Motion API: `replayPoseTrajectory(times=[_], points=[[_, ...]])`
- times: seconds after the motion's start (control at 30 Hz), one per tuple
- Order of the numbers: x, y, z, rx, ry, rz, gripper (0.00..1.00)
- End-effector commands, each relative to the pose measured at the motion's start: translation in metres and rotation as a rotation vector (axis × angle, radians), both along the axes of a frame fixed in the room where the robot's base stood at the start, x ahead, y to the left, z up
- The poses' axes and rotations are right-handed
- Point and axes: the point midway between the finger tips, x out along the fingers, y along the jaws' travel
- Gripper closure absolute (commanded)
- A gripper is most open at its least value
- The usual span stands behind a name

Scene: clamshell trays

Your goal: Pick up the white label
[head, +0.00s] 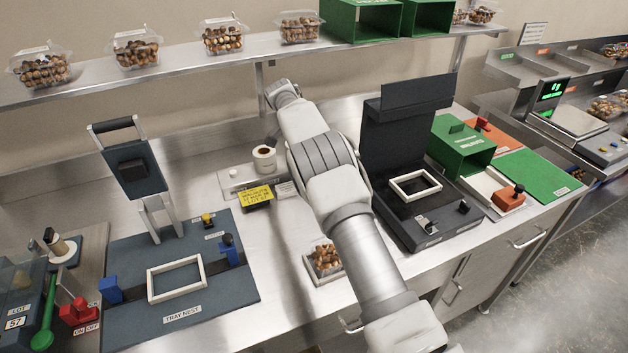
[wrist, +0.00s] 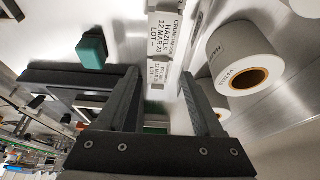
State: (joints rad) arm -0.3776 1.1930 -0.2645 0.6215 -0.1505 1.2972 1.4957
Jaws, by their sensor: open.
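The white label (wrist: 165,33) shows in the wrist view at top centre, with printed lines reading HAZELS, 12 MAR 28 and LOT. A smaller printed white piece (wrist: 153,74) lies just below it in the picture, between the fingers. My gripper (wrist: 159,73) is open, its two dark fingers apart with nothing visibly held. The label appears beyond the fingertips; I cannot tell the exact gap. A white label roll (wrist: 240,68) is right of the fingers; it also shows in the head view (head: 264,158). In the head view my arm hides most of the gripper.
A yellow sign (head: 256,196) stands left of my arm. A dark machine with raised lid (head: 404,130) stands to the right. A tray nest (head: 182,318) is at left. A clamshell of nuts (head: 325,260) sits near the front. A teal block (wrist: 92,48) is left of the fingers.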

Motion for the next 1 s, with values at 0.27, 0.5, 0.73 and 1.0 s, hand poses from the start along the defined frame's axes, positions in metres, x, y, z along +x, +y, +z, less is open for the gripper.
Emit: replayPoseTrajectory(times=[0.27, 0.5, 0.73, 1.0], points=[[0.004, -0.009, -0.029, -0.001, 0.002, -0.001, 0.31], [0.008, -0.016, -0.048, 0.001, -0.001, -0.001, 0.31], [0.008, -0.016, -0.048, 0.000, -0.001, 0.000, 0.49], [0.008, -0.016, -0.048, 0.000, -0.001, 0.000, 0.98]])
